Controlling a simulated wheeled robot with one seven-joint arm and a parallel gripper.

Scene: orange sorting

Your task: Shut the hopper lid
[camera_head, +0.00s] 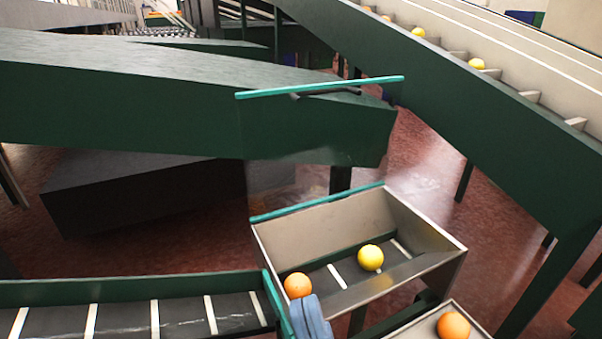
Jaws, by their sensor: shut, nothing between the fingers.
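The hopper (430,228) is a grey metal bin at the lower centre, its top open. An orange fruit (297,285) and a yellow fruit (370,257) show inside it. The lid (320,87) is a see-through panel with teal edges. It stands raised, roughly upright, along the hopper's back rim. My gripper (308,304) is at the bottom edge of the view, blue-grey, with its fingers together. In the picture it overlaps the hopper's near left corner, just below the orange fruit, well below the lid's top edge. I cannot tell whether it touches the hopper.
A green-sided conveyor (140,287) runs in from the left to the hopper. A second bin (400,331) with an orange fruit (453,326) is at the lower right. Large green conveyor beams (150,110) cross behind the lid. A sloped conveyor (480,125) carries yellow fruit at the upper right.

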